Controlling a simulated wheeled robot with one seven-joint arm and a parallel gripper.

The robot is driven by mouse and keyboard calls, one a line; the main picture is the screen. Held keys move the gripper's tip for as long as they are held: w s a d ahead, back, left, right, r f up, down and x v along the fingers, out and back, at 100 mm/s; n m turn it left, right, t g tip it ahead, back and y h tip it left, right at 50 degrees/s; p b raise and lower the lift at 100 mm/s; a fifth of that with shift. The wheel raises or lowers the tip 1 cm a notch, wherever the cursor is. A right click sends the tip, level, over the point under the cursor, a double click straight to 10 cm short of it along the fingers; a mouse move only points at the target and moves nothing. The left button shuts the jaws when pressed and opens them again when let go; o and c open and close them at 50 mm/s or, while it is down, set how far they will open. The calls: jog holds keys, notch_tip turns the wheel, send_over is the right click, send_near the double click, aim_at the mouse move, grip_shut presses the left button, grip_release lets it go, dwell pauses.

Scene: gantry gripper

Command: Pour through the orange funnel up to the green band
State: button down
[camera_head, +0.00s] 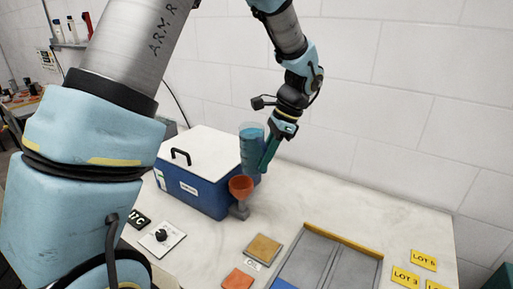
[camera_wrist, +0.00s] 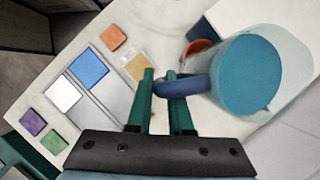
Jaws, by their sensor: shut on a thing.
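A clear jug (camera_head: 251,153) with blue liquid is held above the worktop, roughly upright, in the head view. My gripper (camera_head: 268,155) is shut on its blue handle, which shows between the green fingers (camera_wrist: 163,88) in the wrist view, with the jug (camera_wrist: 248,75) to the right. The orange funnel (camera_head: 241,185) stands just below and slightly left of the jug in the head view, on a grey support (camera_head: 239,211). In the wrist view the funnel (camera_wrist: 199,46) is partly hidden behind the jug. I see no stream of liquid. I cannot make out the green band.
A blue box (camera_head: 195,190) with a white lid stands left of the funnel. A dial plate (camera_head: 161,238), an orange tile (camera_head: 237,279), a tan tile (camera_head: 263,249) and a grey tray (camera_head: 340,262) lie in front. Yellow lot labels (camera_head: 405,278) are at right. A tiled wall is behind.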

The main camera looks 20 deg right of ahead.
jog(key=shift+w+f, duration=0.15)
jog(key=shift+f, duration=0.05)
notch_tip(320, 180, down, 4)
jog(key=b, duration=0.4)
jog(key=shift+f, duration=0.1)
jog(key=shift+d+r+g+h+p, duration=0.15)
jog(key=shift+r+g+h+p, duration=0.15)
jog(key=shift+r+h+p, duration=0.25)
jog(key=shift+r+g+h, duration=0.3)
jog(key=shift+g+h, duration=0.05)
jog(key=shift+g, duration=0.05)
jog(key=shift+s+d, duration=0.3)
jog(key=shift+s, duration=0.1)
jog(key=shift+r+m+g+h+p, duration=0.2)
jog(key=shift+m+g+h+p, duration=0.15)
jog(key=shift+m+p, duration=0.3)
jog(key=shift+s+d+r+g+h+p, duration=0.1)
jog(key=shift+r+g+h+p, duration=0.2)
jog(key=shift+p, duration=0.25)
